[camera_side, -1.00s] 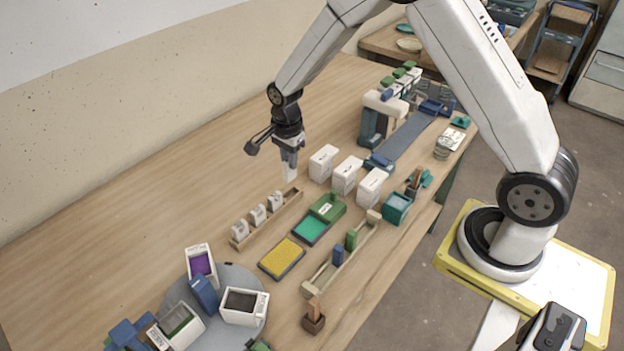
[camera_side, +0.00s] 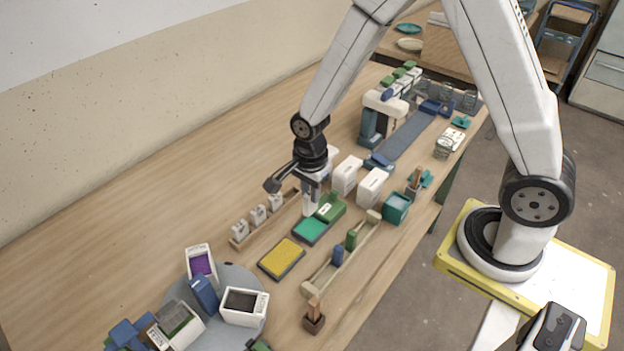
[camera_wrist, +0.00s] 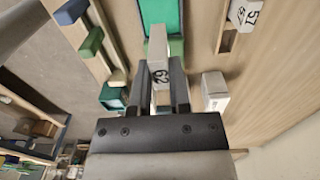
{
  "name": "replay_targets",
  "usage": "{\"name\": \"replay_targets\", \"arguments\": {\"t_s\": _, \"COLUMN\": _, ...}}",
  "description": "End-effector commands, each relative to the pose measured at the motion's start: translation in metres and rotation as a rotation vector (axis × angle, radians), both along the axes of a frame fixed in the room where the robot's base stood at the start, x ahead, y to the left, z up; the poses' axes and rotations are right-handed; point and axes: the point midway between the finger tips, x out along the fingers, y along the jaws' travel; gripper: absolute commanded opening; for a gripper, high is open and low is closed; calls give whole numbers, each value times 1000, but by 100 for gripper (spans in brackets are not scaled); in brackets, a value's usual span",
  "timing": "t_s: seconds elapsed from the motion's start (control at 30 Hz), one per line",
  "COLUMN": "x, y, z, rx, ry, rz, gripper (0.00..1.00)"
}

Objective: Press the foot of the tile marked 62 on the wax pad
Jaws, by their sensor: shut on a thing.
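My gripper (camera_side: 313,181) is shut on a pale tile (camera_side: 309,207), held upright with its foot downward. The green pad also shows beyond the tile in the wrist view (camera_wrist: 160,14). A yellow pad (camera_side: 282,258) lies nearer; neither pad has a readable wax label.
A wooden rack (camera_side: 290,199) with white tiles stands left of the green pad. White boxes (camera_side: 346,175) stand behind it. A rail with blue and green blocks (camera_side: 351,240) lies to the right. The left table is clear.

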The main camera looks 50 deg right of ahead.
Motion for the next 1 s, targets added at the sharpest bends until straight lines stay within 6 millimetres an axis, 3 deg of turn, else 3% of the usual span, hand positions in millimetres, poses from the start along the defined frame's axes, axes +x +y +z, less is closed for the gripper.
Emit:
{"name": "replay_targets", "arguments": {"t_s": 0.37, "x": 1, "y": 0, "z": -6, "rx": 0, "ry": -1, "rz": 0, "gripper": 0}}
{"name": "replay_targets", "arguments": {"t_s": 1.0, "x": 1, "y": 0, "z": -43, "rx": 0, "ry": 0, "rz": 0, "gripper": 0}}
